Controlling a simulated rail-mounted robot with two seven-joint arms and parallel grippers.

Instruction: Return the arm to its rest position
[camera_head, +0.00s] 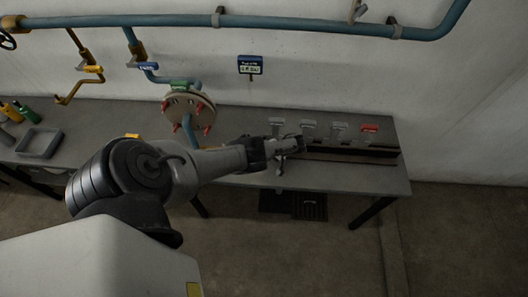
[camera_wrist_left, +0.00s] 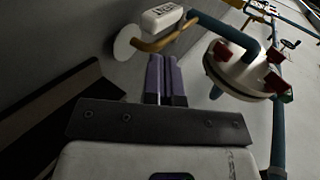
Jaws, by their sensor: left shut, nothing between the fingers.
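My left arm reaches in from the lower left in the head view. Its gripper (camera_head: 292,144) is over the grey bench, at the left end of a row of small tagged fittings. In the left wrist view the two purple fingers (camera_wrist_left: 166,80) are together with nothing between them. A brass-coloured lever (camera_wrist_left: 160,42) with a white lettered tag (camera_wrist_left: 162,17) lies just beyond the fingertips; whether they touch it I cannot tell. My right gripper is not in view.
A round flange with red clamps (camera_head: 189,110) stands left of the gripper. The bench (camera_head: 345,178) carries a dark long rack, grey tags (camera_head: 309,126) and a red tag (camera_head: 370,128). A grey tray (camera_head: 40,143) sits far left. Blue pipes (camera_head: 290,22) run along the wall.

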